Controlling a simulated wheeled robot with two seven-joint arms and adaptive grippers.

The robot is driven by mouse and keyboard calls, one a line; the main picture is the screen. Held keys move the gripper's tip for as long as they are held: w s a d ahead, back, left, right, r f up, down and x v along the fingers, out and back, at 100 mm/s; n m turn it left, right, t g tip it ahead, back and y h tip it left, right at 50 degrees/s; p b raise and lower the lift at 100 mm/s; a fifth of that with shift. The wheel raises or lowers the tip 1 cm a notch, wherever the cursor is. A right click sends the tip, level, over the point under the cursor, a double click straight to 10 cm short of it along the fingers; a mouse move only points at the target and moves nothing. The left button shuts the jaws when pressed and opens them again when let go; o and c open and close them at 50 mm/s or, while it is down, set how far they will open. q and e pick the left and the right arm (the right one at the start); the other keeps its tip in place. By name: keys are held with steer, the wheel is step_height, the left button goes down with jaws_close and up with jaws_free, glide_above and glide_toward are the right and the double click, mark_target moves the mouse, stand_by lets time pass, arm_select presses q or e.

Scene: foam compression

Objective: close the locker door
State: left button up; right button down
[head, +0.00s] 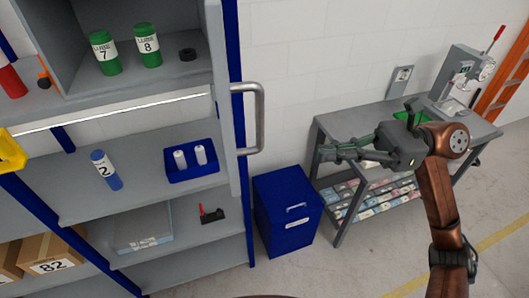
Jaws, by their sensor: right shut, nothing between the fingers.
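The locker (130,82) is the grey open-fronted compartment at upper left, with green cans inside. A narrow grey upright panel (220,110), which looks like the locker door seen nearly edge-on, stands at its right side. A metal bar handle (261,118) sticks out to the right from it. The inside of the locker is exposed. My right gripper (322,152) is shut and empty, pointing left. In the picture it is right of the handle and apart from it, in front of the workbench. My left gripper is not in view.
Shelves below hold a blue can (106,170), a blue tray (208,172) and boxes. A blue cabinet (287,212) stands on the floor below the handle. A grey workbench (340,122) with a press is at the right. Bare floor is in front.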

steer(key=s+a+p, duration=0.2)
steer(key=a+p, duration=0.4)
steer(key=a, duration=0.7)
steer(key=shift+s+a+p, duration=0.15)
steer(key=shift+a+p, duration=0.15)
steer(key=shift+a, duration=0.1)
steer(key=shift+a, duration=0.1)
